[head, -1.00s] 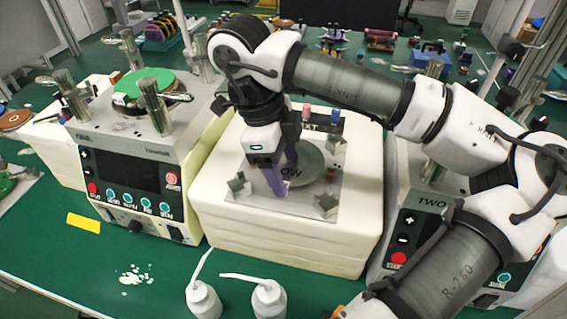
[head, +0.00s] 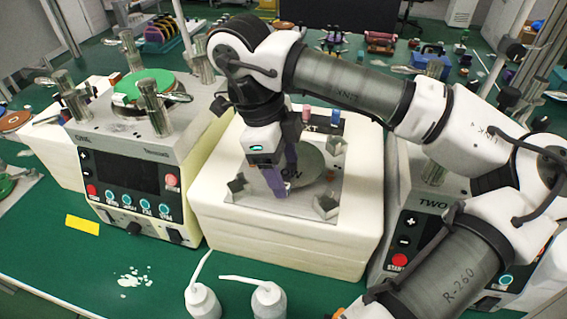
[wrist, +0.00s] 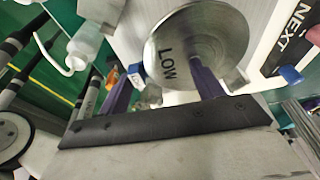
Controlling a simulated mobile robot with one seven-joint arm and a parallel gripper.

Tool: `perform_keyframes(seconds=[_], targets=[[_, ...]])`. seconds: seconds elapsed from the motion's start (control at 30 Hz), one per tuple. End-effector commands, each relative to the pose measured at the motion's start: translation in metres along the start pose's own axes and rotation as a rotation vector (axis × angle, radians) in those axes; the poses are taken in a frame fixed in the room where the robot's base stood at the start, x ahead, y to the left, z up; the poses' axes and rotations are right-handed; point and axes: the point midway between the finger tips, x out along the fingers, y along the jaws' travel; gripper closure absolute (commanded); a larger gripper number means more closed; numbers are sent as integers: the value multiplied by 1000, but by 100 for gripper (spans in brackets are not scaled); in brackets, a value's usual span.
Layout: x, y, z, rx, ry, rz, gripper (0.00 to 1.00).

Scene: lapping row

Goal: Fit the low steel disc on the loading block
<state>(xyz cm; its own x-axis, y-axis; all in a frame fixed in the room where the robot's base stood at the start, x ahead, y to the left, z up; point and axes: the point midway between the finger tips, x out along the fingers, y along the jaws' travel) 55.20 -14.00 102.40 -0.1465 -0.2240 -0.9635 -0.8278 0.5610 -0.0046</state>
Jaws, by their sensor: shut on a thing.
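The low steel disc (head: 309,166), a round grey plate marked LOW, is over the metal top plate of the white loading block (head: 285,236). In the wrist view the disc (wrist: 205,45) shows its broad face. My gripper (head: 281,178) is shut on the disc at its left side in the head view. In the wrist view its two purple fingers (wrist: 160,88) stand apart near the disc's rim, and the exact contact is unclear. Angled steel corner pieces (head: 326,206) stand around the disc. I cannot tell whether the disc touches the plate beneath.
A lapping machine with a green disc (head: 143,86) and upright steel posts stands to the left. Another, marked TWO (head: 433,204), is at right behind my arm. Two white bottles (head: 269,300) stand in front. A NEXT strip (wrist: 293,40) lies at the block's back.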

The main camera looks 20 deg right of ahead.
Motion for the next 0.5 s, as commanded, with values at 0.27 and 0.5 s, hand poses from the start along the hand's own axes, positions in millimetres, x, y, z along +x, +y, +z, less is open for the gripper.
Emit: perform_keyframes(seconds=[0.27, 0.5], targets=[[6, 0, 2, 0, 0, -1, 64], [12, 0, 3, 0, 0, -1, 64]])
